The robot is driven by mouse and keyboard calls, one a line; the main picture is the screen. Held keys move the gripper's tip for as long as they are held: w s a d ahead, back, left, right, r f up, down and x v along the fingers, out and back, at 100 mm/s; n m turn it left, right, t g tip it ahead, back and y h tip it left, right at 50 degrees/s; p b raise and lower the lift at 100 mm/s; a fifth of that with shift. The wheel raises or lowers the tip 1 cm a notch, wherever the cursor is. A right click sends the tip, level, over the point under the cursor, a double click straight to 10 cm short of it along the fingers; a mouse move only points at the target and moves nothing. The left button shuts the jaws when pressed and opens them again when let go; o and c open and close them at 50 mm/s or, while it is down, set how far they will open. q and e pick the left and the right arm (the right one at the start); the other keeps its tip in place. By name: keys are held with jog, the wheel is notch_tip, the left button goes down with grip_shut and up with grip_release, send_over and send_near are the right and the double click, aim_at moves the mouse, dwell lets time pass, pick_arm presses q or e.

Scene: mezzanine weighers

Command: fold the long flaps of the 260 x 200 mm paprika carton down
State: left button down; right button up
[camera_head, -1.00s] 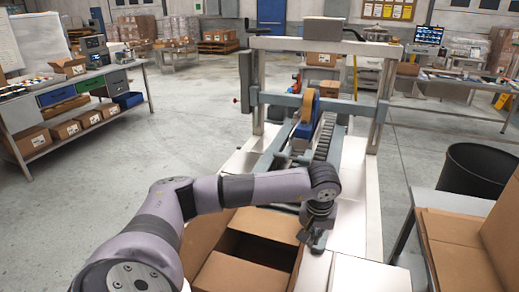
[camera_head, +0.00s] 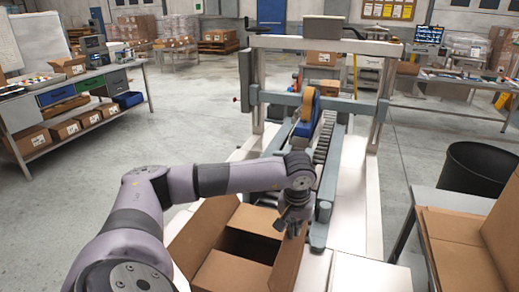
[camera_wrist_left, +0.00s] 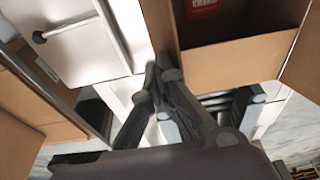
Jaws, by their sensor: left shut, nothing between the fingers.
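The open paprika carton (camera_head: 232,272) stands at the near end of the conveyor in the head view. Its two short flaps lie inward, with a dark gap between them. One long flap (camera_head: 203,232) leans up and outward at the left. The other long flap (camera_head: 288,262) stands up at the right. My left gripper (camera_head: 293,232) is shut and empty at the far part of the right flap; whether it touches is unclear. The wrist view shows its fingertips (camera_wrist_left: 157,75) beside a carton panel edge (camera_wrist_left: 161,28), with red print inside the carton. My right gripper is out of view.
The roller conveyor (camera_head: 322,150) with a taping frame (camera_head: 259,90) and tape roll (camera_head: 309,104) lies beyond the carton. A bare metal surface (camera_head: 350,215) is at its right. A black bin (camera_head: 478,170) and another open carton (camera_head: 455,240) stand further right.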

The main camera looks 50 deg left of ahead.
pick_arm(q)
jog(key=a+b, duration=0.1)
jog(key=s+a+f, duration=0.1)
jog(key=s+a+b, duration=0.1)
jog(key=shift+s+a+f+b, duration=0.15)
jog(key=shift+a+f+b, duration=0.2)
jog(key=shift+a, duration=0.05)
jog(key=a+f+b, duration=0.1)
jog(key=s+b, duration=0.1)
jog(key=a+f+b, duration=0.1)
jog(key=shift+s+a+f, duration=0.25)
jog(key=shift+a+f, duration=0.05)
jog(key=shift+f, duration=0.05)
dwell(0.3)
